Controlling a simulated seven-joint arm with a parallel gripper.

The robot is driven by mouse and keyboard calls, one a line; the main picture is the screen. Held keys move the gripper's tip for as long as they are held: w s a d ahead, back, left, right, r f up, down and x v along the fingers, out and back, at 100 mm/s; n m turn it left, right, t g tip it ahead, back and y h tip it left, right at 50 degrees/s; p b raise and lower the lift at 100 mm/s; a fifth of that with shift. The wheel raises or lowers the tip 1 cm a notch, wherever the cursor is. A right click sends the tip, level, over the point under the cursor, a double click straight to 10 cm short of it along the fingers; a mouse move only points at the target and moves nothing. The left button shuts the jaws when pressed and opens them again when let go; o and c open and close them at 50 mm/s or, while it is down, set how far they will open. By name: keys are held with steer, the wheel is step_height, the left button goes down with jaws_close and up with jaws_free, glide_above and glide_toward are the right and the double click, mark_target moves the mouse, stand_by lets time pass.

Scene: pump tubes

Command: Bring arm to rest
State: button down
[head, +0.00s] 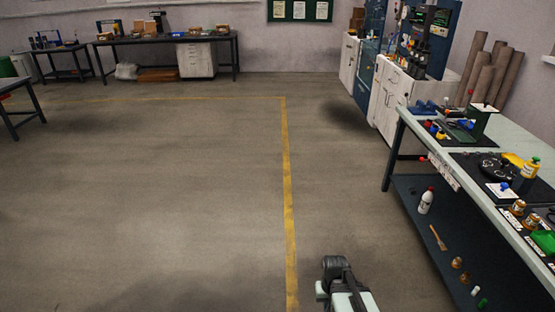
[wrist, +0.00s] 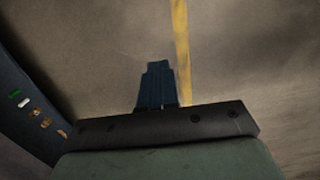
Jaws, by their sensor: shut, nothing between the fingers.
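In the wrist view my gripper (wrist: 157,70) points down over the bare concrete floor. Its two dark fingers are together, with nothing between them. In the head view part of my arm shows at the bottom edge, right of the yellow floor line; the fingers are not visible there. The arm is left of the workbench (head: 421,130) and apart from it.
The floor left of the yellow line (head: 287,180) is clear.

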steer(key=s+f+g, duration=0.3)
steer(key=s+f, duration=0.5)
steer(key=s, duration=0.5)
steer(key=s+f+g, duration=0.3)
steer(key=s+f, duration=0.6)
steer(key=s, duration=0.5)
